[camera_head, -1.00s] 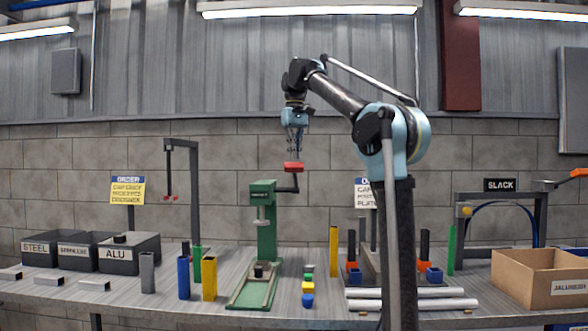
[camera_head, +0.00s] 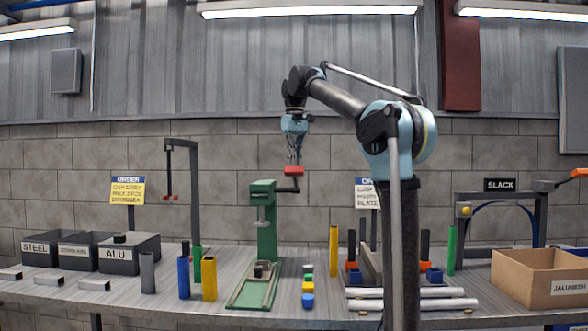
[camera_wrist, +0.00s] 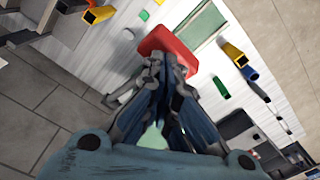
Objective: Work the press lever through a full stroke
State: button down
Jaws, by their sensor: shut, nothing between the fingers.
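The green press (camera_head: 266,222) stands upright on the bench with its base (camera_head: 250,294) lying flat. Its dark lever (camera_head: 294,184) sticks out to the right of the column top and ends in a red handle (camera_head: 293,171). My gripper (camera_head: 295,161) is shut and points down, its fingertips at the top of the red handle. In the wrist view the red handle (camera_wrist: 170,42) lies just beyond my closed fingertips (camera_wrist: 165,65). They appear to touch it, and they partly hide it. A small dark part (camera_head: 260,270) sits on the press base.
Several coloured blocks (camera_head: 308,287) and a yellow post (camera_head: 333,250) stand right of the press. Coloured tubes (camera_head: 209,279) and a grey stand (camera_head: 195,200) are to its left. White rods (camera_head: 410,304) and a cardboard box (camera_head: 525,285) lie farther right.

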aim_at(294, 167)
jog(key=shift+f, duration=0.35)
jog(key=shift+s+f, duration=0.35)
jog(key=shift+f, duration=0.25)
jog(key=shift+s+f, duration=0.35)
jog(key=shift+f, duration=0.25)
